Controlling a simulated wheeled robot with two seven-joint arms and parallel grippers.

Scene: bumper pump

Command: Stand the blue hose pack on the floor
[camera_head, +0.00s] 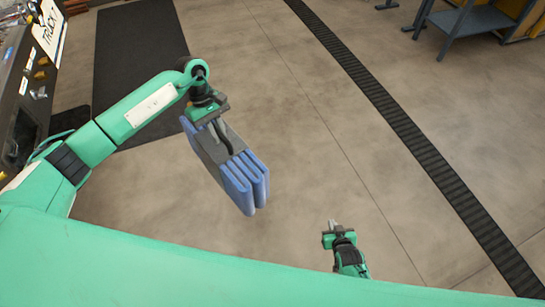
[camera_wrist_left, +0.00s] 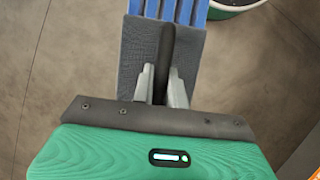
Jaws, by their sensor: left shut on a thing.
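The blue hose pack (camera_head: 240,180) is a stack of folded blue hose with a grey band and a dark handle strap. My left gripper (camera_head: 214,122) is shut on the strap at the top of the pack. The left wrist view shows both left fingers (camera_wrist_left: 162,88) on either side of the dark strap, with the grey band (camera_wrist_left: 190,50) and blue folds (camera_wrist_left: 168,8) beyond. The pack hangs slightly tilted; I cannot tell its height above the floor. My right gripper (camera_head: 333,227) is apart from it at lower right, with its fingers too small to judge.
Bare concrete floor (camera_head: 290,120) lies around the pack. A dark grate strip (camera_head: 400,115) crosses the right side.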

